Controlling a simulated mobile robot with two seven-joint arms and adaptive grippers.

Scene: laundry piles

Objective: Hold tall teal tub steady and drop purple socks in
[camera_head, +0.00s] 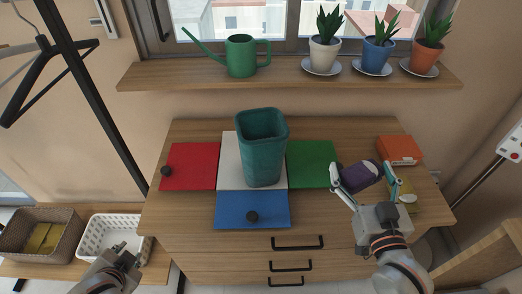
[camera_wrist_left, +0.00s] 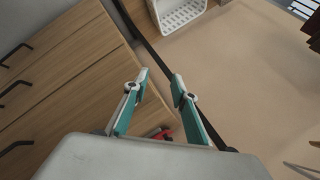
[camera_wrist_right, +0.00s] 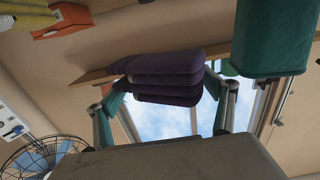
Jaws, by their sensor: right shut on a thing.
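The tall teal tub (camera_head: 262,150) stands upright on the white square of the dresser top, and its side shows in the right wrist view (camera_wrist_right: 272,40). My right gripper (camera_head: 364,180) is shut on the folded purple socks (camera_head: 358,178), right of the tub and apart from it. The socks also show between the fingers in the right wrist view (camera_wrist_right: 160,75). My left gripper (camera_head: 125,255) is low at the left, in front of the dresser and away from the tub. In the left wrist view its fingers (camera_wrist_left: 157,92) are apart with nothing between them.
Red (camera_head: 190,165), green (camera_head: 312,163) and blue (camera_head: 252,212) squares surround the tub. Dark round objects lie on the red and blue ones. An orange box (camera_head: 400,150) is at right. A shelf (camera_head: 290,74) holds a watering can (camera_head: 241,56) and plants above. Baskets stand lower left.

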